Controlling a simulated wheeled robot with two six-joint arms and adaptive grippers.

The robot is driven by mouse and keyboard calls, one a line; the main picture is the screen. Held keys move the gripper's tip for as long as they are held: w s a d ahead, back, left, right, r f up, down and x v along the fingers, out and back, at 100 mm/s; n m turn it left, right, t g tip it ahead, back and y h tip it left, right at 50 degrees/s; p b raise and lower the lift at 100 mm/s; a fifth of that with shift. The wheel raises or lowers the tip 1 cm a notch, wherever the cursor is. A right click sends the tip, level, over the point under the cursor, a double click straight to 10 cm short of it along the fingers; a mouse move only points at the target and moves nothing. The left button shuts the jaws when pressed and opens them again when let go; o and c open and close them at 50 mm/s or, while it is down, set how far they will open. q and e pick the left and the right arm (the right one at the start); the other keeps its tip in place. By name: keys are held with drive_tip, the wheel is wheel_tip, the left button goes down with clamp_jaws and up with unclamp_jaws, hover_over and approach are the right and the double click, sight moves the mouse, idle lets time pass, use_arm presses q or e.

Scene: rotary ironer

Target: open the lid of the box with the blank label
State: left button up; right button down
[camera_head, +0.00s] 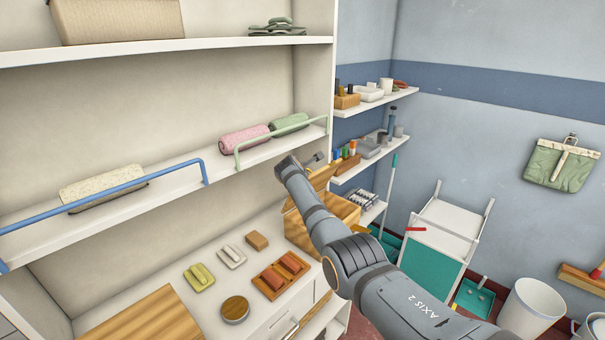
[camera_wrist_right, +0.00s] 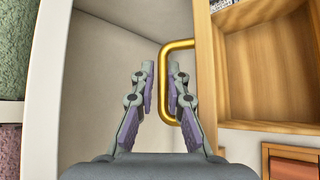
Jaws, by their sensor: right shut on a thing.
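A wooden box (camera_head: 340,208) stands at the right end of the counter, partly hidden behind my right arm. Its lid (camera_head: 321,174) appears raised and tilted. No label can be made out on it. In the right wrist view a brass handle (camera_wrist_right: 178,44) sticks out from the upright wooden edge, and the open wooden interior (camera_wrist_right: 265,80) shows to the right. My right gripper (camera_wrist_right: 160,72) is shut on the handle, one bar of which lies between its fingertips. It also shows in the head view (camera_head: 312,160). My left gripper is not in view.
A shelf with a green rail (camera_head: 283,140), a pink roll (camera_head: 244,138) and a green roll (camera_head: 289,122) is close beside my right gripper.

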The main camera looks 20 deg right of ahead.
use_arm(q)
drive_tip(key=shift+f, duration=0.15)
use_arm(e)
drive_tip(key=shift+w+a+r, duration=0.5)
drive_tip(key=shift+w+r, duration=0.15)
drive_tip(key=shift+r, duration=0.1)
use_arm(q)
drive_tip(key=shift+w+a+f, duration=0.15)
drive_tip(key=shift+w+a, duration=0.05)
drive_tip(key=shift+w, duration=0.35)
use_arm(e)
drive_tip(key=shift+w+a+n, duration=0.2)
drive_tip(key=shift+w+n, duration=0.1)
drive_tip(key=shift+w, duration=0.15)
idle(1.4)
drive_tip(key=c, duration=1.8)
unclamp_jaws()
drive_tip(key=shift+o, duration=0.5)
drive_tip(key=shift+w+f, duration=0.1)
drive_tip(key=shift+w, duration=0.1)
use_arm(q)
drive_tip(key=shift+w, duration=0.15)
use_arm(e)
drive_tip(key=shift+a+f+g, duration=0.1)
drive_tip(key=shift+f+g, duration=0.2)
drive_tip(key=shift+s+f, duration=0.1)
